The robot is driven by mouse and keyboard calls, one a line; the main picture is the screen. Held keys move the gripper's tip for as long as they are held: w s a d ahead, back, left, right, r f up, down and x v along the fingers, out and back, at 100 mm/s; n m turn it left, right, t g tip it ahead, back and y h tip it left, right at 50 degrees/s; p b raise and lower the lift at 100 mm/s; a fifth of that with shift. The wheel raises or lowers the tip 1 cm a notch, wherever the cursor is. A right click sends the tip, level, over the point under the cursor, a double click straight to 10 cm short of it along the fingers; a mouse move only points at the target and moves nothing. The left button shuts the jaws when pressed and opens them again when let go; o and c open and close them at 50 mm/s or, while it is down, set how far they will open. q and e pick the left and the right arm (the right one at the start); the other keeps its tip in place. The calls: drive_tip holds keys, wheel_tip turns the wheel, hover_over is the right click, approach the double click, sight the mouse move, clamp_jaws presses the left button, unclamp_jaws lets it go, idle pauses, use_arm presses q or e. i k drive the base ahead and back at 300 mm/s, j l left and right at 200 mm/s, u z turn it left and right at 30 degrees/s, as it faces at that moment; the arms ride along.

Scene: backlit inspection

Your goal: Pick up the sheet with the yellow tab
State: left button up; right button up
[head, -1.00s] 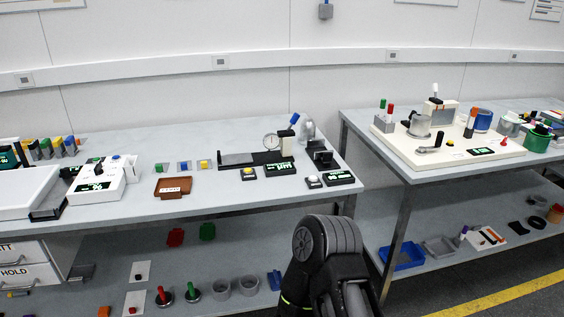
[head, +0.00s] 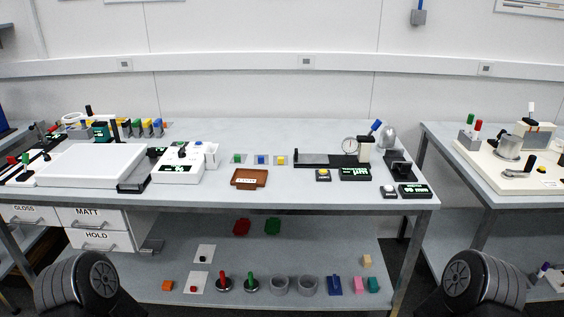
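The sheet with the yellow tab (head: 281,160) lies on the middle table, a small grey piece with a yellow block-like tab on it. It is the rightmost of three similar sheets in a row. The sheet with the blue tab (head: 262,160) is just left of it, and the sheet with the green tab (head: 238,159) is further left. Nothing covers them. Only dark rounded links of my two arms show at the bottom left and bottom right corners. Neither gripper is in view.
A brown tray (head: 249,179) with a label lies in front of the sheets. A white light box (head: 92,164) and a white device (head: 180,172) stand left. A black gauge stand (head: 322,160) stands right. A lower shelf (head: 330,250) holds small parts. A second table (head: 450,190) is at right.

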sight(281, 158)
drive_tip(key=i+l+z, duration=0.2)
drive_tip(key=i+z, duration=0.15)
drive_tip(key=i+l+z, duration=0.1)
drive_tip(key=i+z, duration=0.6)
